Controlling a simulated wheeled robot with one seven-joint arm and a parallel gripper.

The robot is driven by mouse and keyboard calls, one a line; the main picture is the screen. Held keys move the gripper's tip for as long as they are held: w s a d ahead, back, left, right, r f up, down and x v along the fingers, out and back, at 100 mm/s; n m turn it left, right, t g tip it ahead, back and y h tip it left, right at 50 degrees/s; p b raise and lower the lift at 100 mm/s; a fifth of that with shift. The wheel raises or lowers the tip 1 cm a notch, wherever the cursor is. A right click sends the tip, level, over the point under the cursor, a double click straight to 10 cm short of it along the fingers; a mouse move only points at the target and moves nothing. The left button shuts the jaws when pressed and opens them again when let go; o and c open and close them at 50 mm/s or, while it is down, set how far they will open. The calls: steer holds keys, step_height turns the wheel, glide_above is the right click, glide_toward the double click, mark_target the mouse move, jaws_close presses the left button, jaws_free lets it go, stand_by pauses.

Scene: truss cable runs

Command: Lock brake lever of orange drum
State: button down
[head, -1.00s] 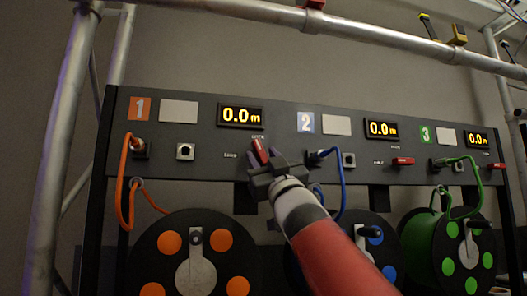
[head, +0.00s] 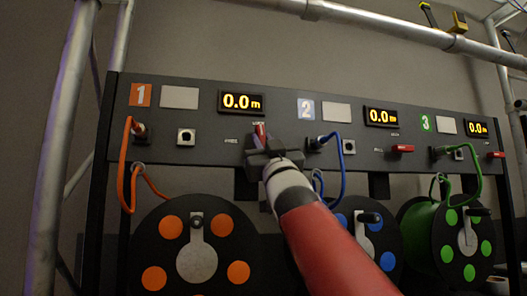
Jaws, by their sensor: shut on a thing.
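The orange drum (head: 240,247) hangs at the lower left under the panel section marked with an orange 1 (head: 140,95). Its red brake lever (head: 261,130) points nearly straight up toward the small label above it, which seems to read LOCK. A FREE label (head: 231,141) is to its left. My gripper (head: 262,146) is shut on the brake lever from the front. The jaws hide the lever's lower part and pivot. The display (head: 241,102) above reads 0.0 m.
An orange cable (head: 126,165) loops from a plug left of the lever. A blue cable (head: 341,180) hangs close to the right of my gripper. Two other red levers (head: 401,149) (head: 495,155) lie sideways at the right. Truss tubes (head: 60,150) stand at the left.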

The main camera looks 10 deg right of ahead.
steer(key=shift+m+h+b, duration=1.05)
steer(key=shift+m+h, duration=0.85)
steer(key=shift+m, duration=0.3)
steer(key=c, duration=1.4)
jaws_free()
steer(key=shift+o, duration=0.2)
steer(key=shift+a, duration=0.1)
steer(key=b+v, duration=0.5)
steer(key=v, duration=0.3)
steer(key=shift+w+r, duration=0.1)
